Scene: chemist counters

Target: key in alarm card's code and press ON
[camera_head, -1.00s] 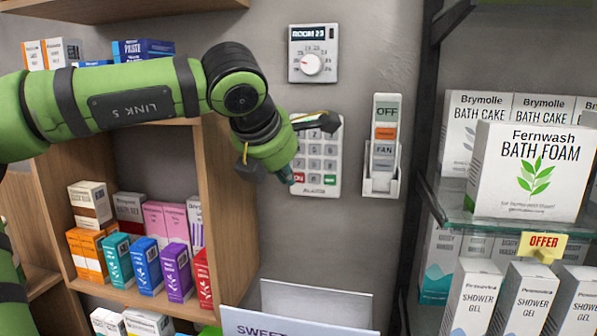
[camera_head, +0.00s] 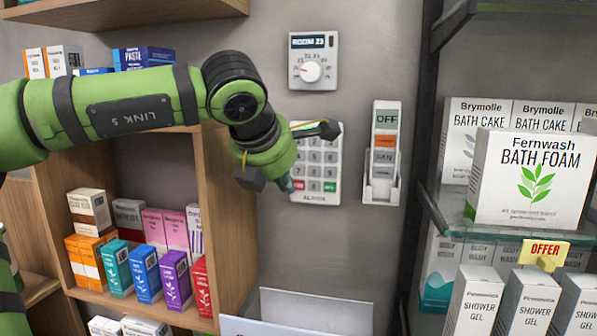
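A white alarm keypad (camera_head: 318,165) with grey keys is on the wall. Its bottom row has a red key (camera_head: 300,184) and a green key (camera_head: 330,186); their lettering is too small to read. My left gripper (camera_head: 287,156) is in front of the keypad's left side, covering some keys. Its dark fingers look spread apart and hold nothing visible. No alarm card can be made out. My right gripper is out of view.
A dial thermostat (camera_head: 313,60) is above the keypad. Wooden shelves (camera_head: 235,220) with boxes are at left, glass shelves (camera_head: 450,215) at right. A white sign (camera_head: 320,305) stands below.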

